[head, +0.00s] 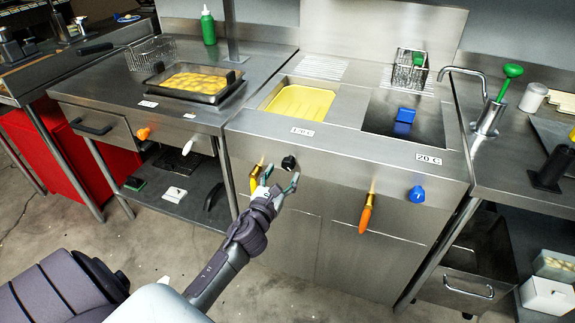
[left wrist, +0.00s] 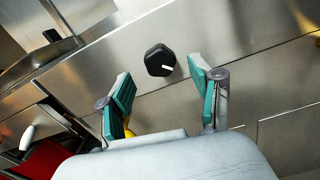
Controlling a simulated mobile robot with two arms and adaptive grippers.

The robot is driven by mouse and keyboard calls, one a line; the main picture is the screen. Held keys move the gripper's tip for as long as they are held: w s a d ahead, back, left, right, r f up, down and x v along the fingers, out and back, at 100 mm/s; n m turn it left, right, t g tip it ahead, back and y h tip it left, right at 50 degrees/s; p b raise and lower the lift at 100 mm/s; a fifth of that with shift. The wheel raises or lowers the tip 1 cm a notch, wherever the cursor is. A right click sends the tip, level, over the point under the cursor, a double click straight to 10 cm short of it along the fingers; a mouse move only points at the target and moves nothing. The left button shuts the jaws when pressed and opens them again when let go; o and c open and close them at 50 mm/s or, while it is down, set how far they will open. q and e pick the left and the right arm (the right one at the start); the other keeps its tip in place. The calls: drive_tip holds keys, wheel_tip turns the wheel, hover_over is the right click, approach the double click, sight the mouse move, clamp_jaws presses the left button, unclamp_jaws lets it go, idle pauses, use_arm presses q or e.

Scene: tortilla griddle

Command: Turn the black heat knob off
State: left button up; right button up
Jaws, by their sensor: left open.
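The black heat knob (head: 289,162) sits on the steel front panel of the fryer unit, below the "170 C" label. In the left wrist view the knob (left wrist: 160,60) is a dark, many-sided dial with a short white mark toward its right side. My left gripper (head: 281,177) is open and empty, just in front of and slightly below the knob. In the left wrist view its green-padded fingers (left wrist: 160,82) stand to either side of the knob's line, and the knob shows beyond the gap between them. I see no contact. My right gripper is out of view.
A yellow-handled tap (head: 254,178) is close to the left of my gripper. An orange-handled tap (head: 367,212) and a blue knob (head: 417,194) are farther right on the panel. Above are a basin of yellow oil (head: 300,102) and a second basin with a blue block (head: 405,115).

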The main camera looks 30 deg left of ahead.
sight(287, 168)
use_arm(q)
drive_tip(key=shift+x, duration=2.25)
drive_tip(key=shift+c, duration=0.2)
drive_tip(key=c, duration=1.1)
